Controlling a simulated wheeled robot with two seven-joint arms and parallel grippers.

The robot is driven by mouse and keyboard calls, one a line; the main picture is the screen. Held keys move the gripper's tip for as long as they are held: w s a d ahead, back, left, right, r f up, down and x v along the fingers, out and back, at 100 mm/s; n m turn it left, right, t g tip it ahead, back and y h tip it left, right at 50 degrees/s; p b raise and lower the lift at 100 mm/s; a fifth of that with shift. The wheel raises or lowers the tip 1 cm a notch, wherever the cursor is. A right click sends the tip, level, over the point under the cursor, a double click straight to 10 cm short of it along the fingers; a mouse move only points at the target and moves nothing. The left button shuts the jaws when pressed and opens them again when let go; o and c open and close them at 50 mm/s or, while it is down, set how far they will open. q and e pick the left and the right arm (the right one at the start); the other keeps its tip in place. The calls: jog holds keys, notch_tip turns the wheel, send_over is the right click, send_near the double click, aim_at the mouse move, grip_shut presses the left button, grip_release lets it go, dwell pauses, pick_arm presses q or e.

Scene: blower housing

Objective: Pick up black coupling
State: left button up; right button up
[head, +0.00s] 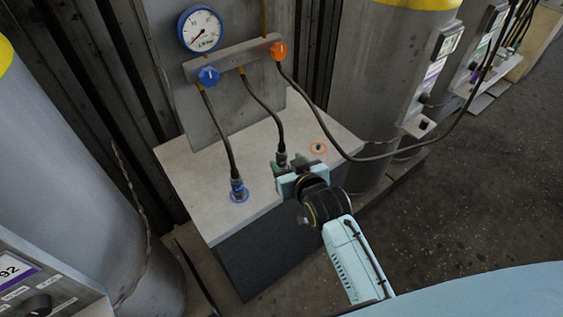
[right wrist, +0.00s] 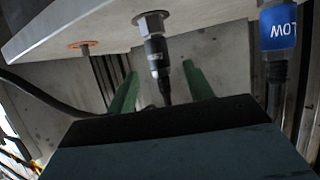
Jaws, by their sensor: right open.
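The black coupling (head: 282,159) sits upright on the pale top of the block, at the end of the middle hose. In the right wrist view the black coupling (right wrist: 157,52) is joined to a metal fitting on the pale surface. My right gripper (head: 290,163) is at the coupling in the head view and partly hides it. In the right wrist view its green fingers (right wrist: 160,70) are open, one on each side of the coupling and its hose. I cannot tell whether either finger touches it. My left gripper is not in view.
A blue coupling (head: 237,188) marked LOW (right wrist: 278,30) stands close by on the same block (head: 200,165). An orange-ringed port (head: 318,148) is on the other side. A gauge (head: 200,29), blue knob (head: 208,76) and orange knob (head: 278,51) are behind. Hoses hang around the coupling.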

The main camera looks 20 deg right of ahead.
aim_at(284, 159)
jog(key=shift+x, duration=0.9)
jog(key=b+x, duration=0.1)
jog(key=x, duration=0.3)
jog(key=shift+f, duration=0.2)
jog(key=shift+w+f+b, duration=0.1)
jog(key=shift+w+b, duration=0.25)
jog(key=shift+w, duration=0.05)
jog(key=shift+w+f, duration=0.1)
jog(key=c, duration=1.1)
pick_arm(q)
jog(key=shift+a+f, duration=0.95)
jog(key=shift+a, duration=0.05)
pick_arm(e)
grip_shut()
